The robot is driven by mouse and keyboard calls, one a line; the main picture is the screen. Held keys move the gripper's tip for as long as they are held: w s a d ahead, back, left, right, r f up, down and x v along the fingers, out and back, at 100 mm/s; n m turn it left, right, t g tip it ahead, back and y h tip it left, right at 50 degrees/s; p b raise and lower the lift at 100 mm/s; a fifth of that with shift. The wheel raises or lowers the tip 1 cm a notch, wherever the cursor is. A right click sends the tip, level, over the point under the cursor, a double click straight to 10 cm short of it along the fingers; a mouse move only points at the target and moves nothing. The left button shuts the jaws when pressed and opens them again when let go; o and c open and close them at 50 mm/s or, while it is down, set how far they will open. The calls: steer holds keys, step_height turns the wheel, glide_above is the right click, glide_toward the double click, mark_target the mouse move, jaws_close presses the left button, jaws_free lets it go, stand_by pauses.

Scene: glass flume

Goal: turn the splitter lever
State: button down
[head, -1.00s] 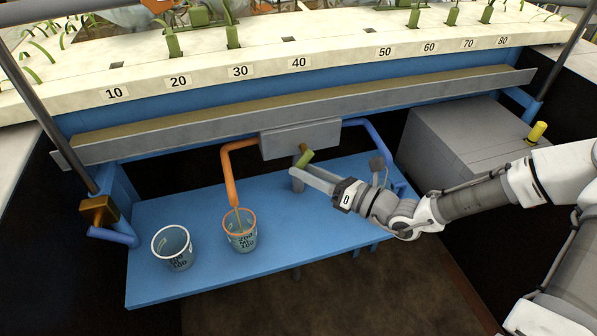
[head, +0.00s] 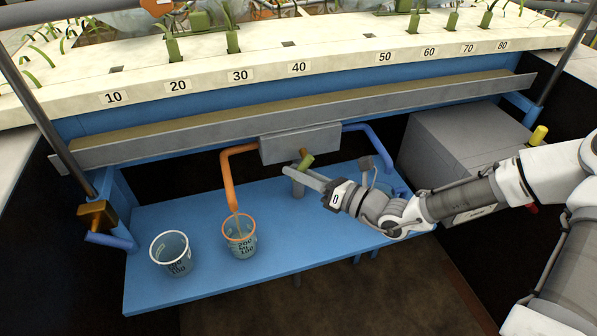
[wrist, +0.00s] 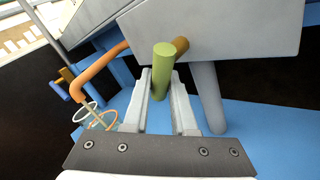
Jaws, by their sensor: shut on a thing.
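The splitter lever (head: 307,160) is a short green cylinder handle on a brass stem, at the front of the grey splitter box (head: 300,143). The lever also shows in the wrist view (wrist: 162,72), with its round end towards the camera. My gripper (head: 299,172) reaches in from the right and is shut on the lever. In the wrist view one finger lies on each side of the handle. An orange pipe (head: 228,178) leaves the box on the left, and a blue pipe (head: 372,137) on the right. A thin brownish stream runs from the orange pipe into an orange-rimmed bucket (head: 240,242).
A white-rimmed bucket (head: 171,254) stands left of the orange-rimmed one on the blue shelf (head: 205,285). My arm partly hides the area below the blue pipe. A grey cabinet (head: 460,120) stands at right. The numbered flume edge (head: 330,62) runs above.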

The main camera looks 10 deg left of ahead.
steer(key=shift+r+p, duration=0.1)
steer(key=shift+p, duration=0.6)
steer(key=n+p, duration=0.1)
steer(key=h+p, duration=0.1)
steer(key=shift+w+d+n+h+p, duration=0.1)
steer(key=shift+d+n+h+p, duration=0.2)
steer(key=shift+n, duration=0.1)
steer(key=shift+w+d+f+n+h+p, duration=0.2)
steer(key=shift+f+n+h+p, duration=0.1)
steer(key=shift+n+h+p, duration=0.4)
steer(key=shift+w+d+f+n+h, duration=0.2)
steer(key=shift+d+n+h, duration=0.15)
steer(key=shift+n+h, duration=0.25)
steer(key=c, duration=0.7)
jaws_free()
steer(key=shift+c, duration=0.2)
steer(key=shift+d+r, duration=0.1)
